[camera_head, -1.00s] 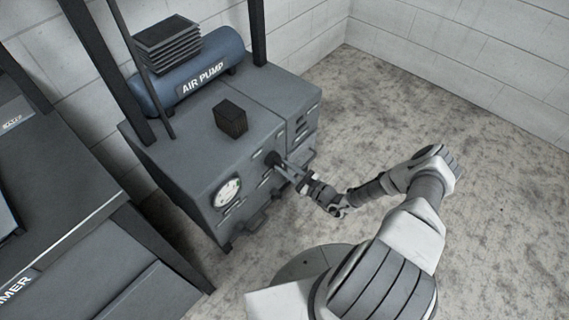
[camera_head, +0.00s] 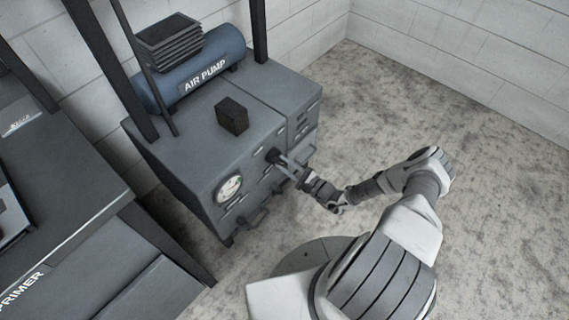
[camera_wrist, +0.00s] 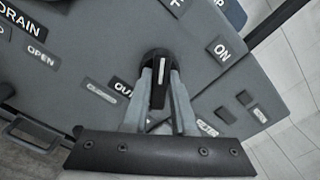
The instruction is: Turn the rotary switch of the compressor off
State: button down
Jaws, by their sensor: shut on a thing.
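The compressor is a grey cabinet (camera_head: 190,160) with a blue tank labelled AIR PUMP on top, in the head view. Its black rotary switch (camera_wrist: 158,68) with a pale pointer line shows in the wrist view, on the front panel. It also shows in the head view (camera_head: 273,155), partly hidden by the fingers. My gripper (camera_wrist: 160,85) has one finger on each side of the switch's grip and is shut on it. An ON label (camera_wrist: 221,50) is to the upper right of the switch. A label beginning "OU" is partly hidden behind the left finger.
A round gauge (camera_head: 229,188) sits on the panel left of the switch. DRAIN and OPEN labels (camera_wrist: 38,55) are at upper left in the wrist view. A dark bench (camera_head: 60,190) stands left. Floor to the right is clear.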

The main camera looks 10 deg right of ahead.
jog(key=c, duration=0.7)
grip_release()
jog(key=shift+s+d, duration=0.1)
jog(key=p+v, duration=0.2)
jog(key=v, duration=1.5)
jog(key=shift+s+p, duration=0.1)
jog(key=shift+p, duration=0.2)
